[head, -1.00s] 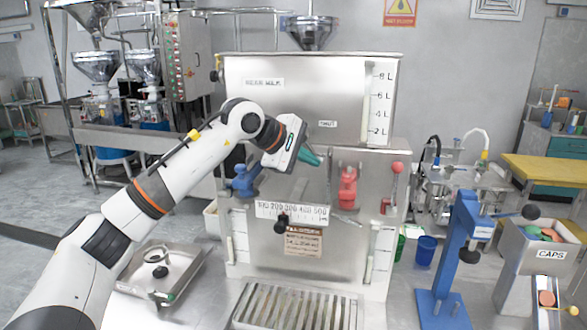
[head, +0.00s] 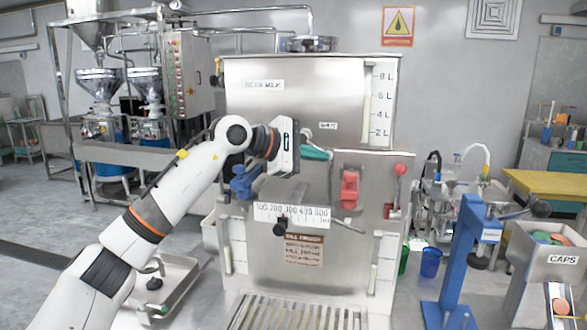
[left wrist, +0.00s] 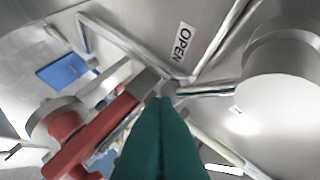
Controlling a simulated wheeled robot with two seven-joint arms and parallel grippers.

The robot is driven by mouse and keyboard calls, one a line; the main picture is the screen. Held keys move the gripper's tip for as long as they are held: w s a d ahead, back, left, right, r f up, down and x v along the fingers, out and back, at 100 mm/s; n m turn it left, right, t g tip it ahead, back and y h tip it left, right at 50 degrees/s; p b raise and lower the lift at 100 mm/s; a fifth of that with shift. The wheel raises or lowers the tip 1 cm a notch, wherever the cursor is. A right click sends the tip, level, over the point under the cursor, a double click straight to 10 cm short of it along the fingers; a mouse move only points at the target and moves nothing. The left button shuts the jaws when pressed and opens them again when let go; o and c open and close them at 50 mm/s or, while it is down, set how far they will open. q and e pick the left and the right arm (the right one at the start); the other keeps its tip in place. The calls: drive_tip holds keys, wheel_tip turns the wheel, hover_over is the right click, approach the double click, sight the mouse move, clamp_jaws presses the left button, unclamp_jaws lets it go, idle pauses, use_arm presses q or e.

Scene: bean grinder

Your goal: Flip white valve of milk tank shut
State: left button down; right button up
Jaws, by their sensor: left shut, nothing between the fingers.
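The steel milk tank (head: 350,75), labelled BEAN MILK, stands in the middle of the head view. My left gripper (head: 318,153) is in front of its lower edge, with green fingers shut and empty, pointing right. A small pale part (head: 307,133) shows beside the gripper, perhaps of the white valve; the gripper hides the rest. In the left wrist view the closed green fingertips (left wrist: 163,103) are close to a grey-white fitting (left wrist: 172,88); contact cannot be told. My right gripper is out of view.
A blue valve (head: 243,182) is left of and below the gripper, and a red valve (head: 349,188) is to the right. A red-knobbed lever (head: 399,170) stands farther right. A black-knobbed handle (head: 281,226) sits below the printed scale (head: 290,213).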

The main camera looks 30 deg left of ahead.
use_arm(q)
drive_tip(key=shift+w+d+r+n+t+h+b, duration=0.1)
drive_tip(key=shift+d+r+n+t+h+b, duration=0.25)
drive_tip(key=shift+b, duration=0.5)
drive_tip(key=shift+r+n+t+h+b, duration=0.1)
drive_tip(key=shift+n+t+h+b, duration=0.45)
drive_tip(key=shift+b, duration=0.3)
drive_tip(key=shift+r, duration=0.1)
